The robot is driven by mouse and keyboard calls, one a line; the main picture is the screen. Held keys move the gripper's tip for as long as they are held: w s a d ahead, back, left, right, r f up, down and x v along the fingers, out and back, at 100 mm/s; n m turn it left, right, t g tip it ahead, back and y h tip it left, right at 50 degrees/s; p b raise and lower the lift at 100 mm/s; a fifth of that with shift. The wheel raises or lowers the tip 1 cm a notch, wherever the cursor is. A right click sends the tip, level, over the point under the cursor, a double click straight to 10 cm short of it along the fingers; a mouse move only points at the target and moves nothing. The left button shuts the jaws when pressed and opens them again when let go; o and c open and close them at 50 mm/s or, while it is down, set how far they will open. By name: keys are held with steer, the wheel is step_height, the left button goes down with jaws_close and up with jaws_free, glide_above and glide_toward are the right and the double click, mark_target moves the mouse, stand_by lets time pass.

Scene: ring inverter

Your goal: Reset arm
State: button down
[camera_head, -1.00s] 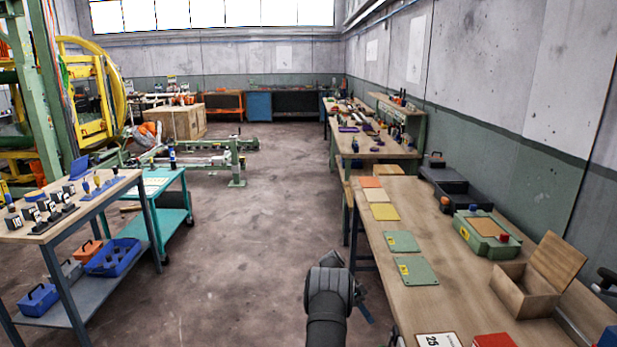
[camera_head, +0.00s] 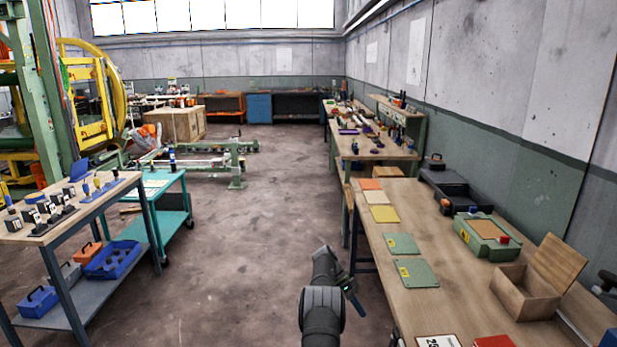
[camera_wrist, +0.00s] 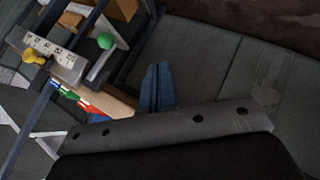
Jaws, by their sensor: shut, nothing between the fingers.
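My arm rises from the bottom middle of the head view over the open floor, just left of the right workbench. My gripper (camera_head: 354,299) shows small at the arm's end, beside the bench's left edge and apart from it. In the wrist view the two blue fingers (camera_wrist: 157,85) lie together with nothing between them. Much of the lower wrist view is filled by the dark gripper mount.
The right workbench (camera_head: 411,307) holds green plates (camera_head: 402,243), a green case (camera_head: 487,237) and an open wooden box (camera_head: 530,290). A cart (camera_head: 123,188) with small parts stands at left. The wrist view shows a green knob (camera_wrist: 105,41) and a yellow knob (camera_wrist: 33,56). The middle floor is clear.

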steer(key=s+d+f, duration=0.2)
steer(key=s+d, duration=0.3)
steer(key=s, duration=0.2)
step_height(320, 180, up, 11)
steer(key=s+m+t, duration=0.1)
steer(key=m+t, duration=0.1)
steer(key=t, duration=0.4)
steer(key=shift+s+a+r, duration=0.15)
steer(key=shift+s, duration=0.2)
stand_by(0.5)
stand_by(0.4)
